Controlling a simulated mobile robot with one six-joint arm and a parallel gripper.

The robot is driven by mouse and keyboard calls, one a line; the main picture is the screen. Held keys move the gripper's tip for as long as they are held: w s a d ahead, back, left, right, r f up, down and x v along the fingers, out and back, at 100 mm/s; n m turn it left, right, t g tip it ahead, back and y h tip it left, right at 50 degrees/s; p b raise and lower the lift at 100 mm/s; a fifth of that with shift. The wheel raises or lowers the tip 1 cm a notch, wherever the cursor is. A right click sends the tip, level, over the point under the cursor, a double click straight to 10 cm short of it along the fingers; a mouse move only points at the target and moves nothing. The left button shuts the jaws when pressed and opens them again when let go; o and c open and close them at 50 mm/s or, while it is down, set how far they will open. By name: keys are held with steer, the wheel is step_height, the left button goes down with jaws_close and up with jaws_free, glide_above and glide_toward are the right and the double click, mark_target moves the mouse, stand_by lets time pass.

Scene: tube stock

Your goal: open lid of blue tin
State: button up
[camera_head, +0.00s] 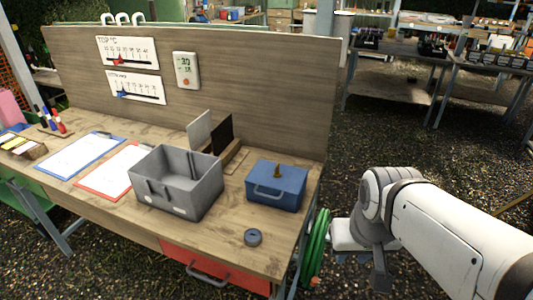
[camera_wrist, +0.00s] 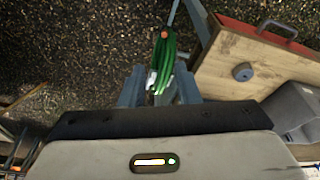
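The blue tin (camera_head: 277,187) stands on the back right of the wooden workbench in the head view. It has a handle on its front and a small brass-coloured piece on top, and its lid looks shut. My gripper (camera_wrist: 158,88) shows in the wrist view with its two fingers apart and nothing held between them. My arm is to the right of the bench, off its right edge, well apart from the tin. In the head view my gripper's fingers are mostly hidden. I cannot make out the blue tin for certain in the wrist view.
A grey open bin (camera_head: 177,184) stands left of the tin. A dark round disc (camera_head: 252,237) lies in front of it. A green hose coil (camera_head: 316,247) hangs at the bench's right end, near my gripper. A tall wooden panel (camera_head: 270,100) rises behind. Clipboards lie further left.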

steer(key=w+f+n+t+b, duration=0.2)
steer(key=w+n+t, duration=0.25)
steer(key=w, duration=0.55)
steer(key=w+f+n+t+b, duration=0.2)
steer(key=w+n+t+b, duration=0.3)
steer(key=w, duration=0.6)
steer(key=n+g+y, duration=0.3)
steer(key=n+y, duration=0.9)
glide_toward(265, 195)
steer(key=shift+w+a+f+t+b, duration=0.15)
steer(key=shift+w+a+f+b, duration=0.05)
steer(key=shift+w+a+f, duration=0.2)
steer(key=shift+w+a+f+t+b, duration=0.1)
steer(key=shift+w+a+f+b, duration=0.15)
steer(key=shift+w, duration=0.25)
steer(key=shift+s+a+n, duration=0.1)
steer(key=shift+a+n, duration=0.15)
steer(key=shift+a, duration=0.3)
steer(key=x, duration=0.7)
